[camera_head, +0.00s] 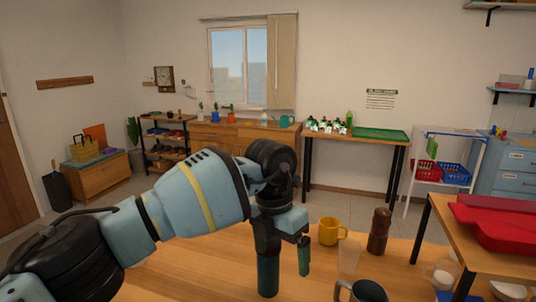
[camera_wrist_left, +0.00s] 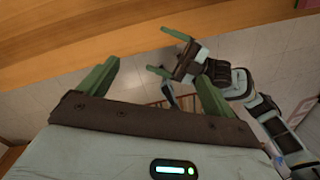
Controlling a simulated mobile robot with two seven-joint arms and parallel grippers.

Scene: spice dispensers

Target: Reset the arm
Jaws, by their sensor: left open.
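My left arm (camera_head: 195,195) reaches in from the left over the wooden table. Its left gripper (camera_head: 286,281) points down with its two green fingers apart and nothing between them. In the left wrist view the same left gripper (camera_wrist_left: 158,68) is open and empty. It is left of the yellow mug (camera_head: 328,231) and apart from it in the picture. My right gripper (camera_wrist_left: 157,49) shows only in the left wrist view, past the left fingers. Its two green fingers are apart with nothing visible between them.
The wooden table (camera_head: 200,270) also bears a brown mill (camera_head: 379,231), a clear glass (camera_head: 349,257) and a dark mug (camera_head: 366,291) right of my left gripper. A side table with a red case (camera_head: 500,225) stands at the right. Small bottles (camera_head: 325,126) line a back table.

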